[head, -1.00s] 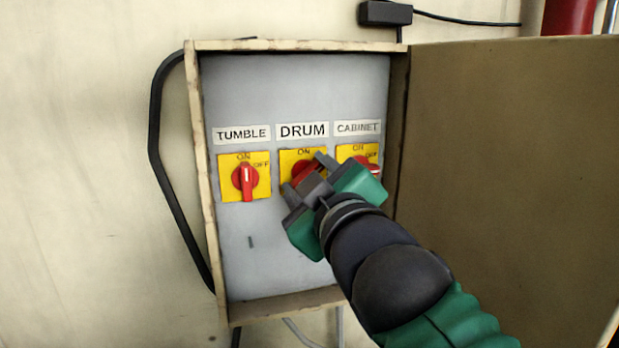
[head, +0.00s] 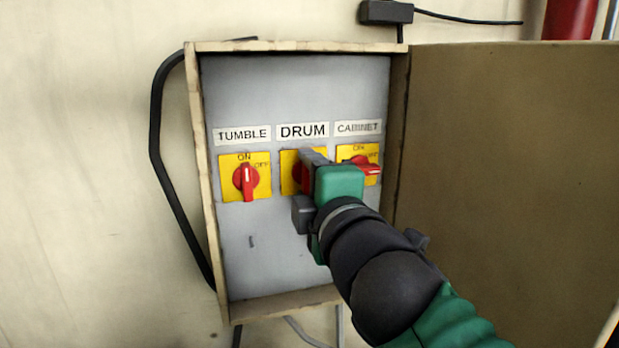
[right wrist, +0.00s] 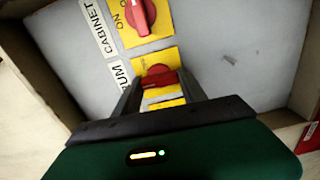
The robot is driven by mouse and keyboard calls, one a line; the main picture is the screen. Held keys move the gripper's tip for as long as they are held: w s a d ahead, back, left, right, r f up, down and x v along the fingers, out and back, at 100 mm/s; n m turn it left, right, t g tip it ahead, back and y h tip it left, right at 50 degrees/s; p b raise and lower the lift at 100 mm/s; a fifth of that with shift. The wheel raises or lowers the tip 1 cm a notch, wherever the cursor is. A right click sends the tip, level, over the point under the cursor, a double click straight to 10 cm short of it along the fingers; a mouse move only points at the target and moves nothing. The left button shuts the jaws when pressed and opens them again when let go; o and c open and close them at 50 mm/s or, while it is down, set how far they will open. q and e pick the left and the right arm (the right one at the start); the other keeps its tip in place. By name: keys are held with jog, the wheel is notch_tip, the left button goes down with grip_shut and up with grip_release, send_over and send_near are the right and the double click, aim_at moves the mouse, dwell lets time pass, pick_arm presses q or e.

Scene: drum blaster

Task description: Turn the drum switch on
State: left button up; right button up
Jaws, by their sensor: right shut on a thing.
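The drum switch is a red knob (head: 298,173) on a yellow plate under the DRUM label (head: 303,131), in the middle of the panel. My right gripper (head: 308,178) hides most of the knob and its plate in the head view. In the right wrist view, the red drum knob (right wrist: 158,78) sits between the two dark fingers of my right gripper (right wrist: 161,84), which is shut on it. The exact angle of the drum knob is hard to tell. My left gripper is not in view.
The TUMBLE switch (head: 247,178) is to the left, its handle vertical. The CABINET switch (head: 365,165) is close by on the right, its handle roughly sideways. A shallow box frame (head: 195,180) surrounds the panel. Its open door (head: 510,170) stands on the right.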

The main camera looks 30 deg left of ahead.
jog(key=shift+f+n, duration=0.3)
jog(key=shift+f, duration=0.1)
jog(key=o, duration=1.1)
jog(key=shift+o, duration=1.2)
jog(key=shift+r, duration=0.2)
jog(key=shift+a, duration=0.1)
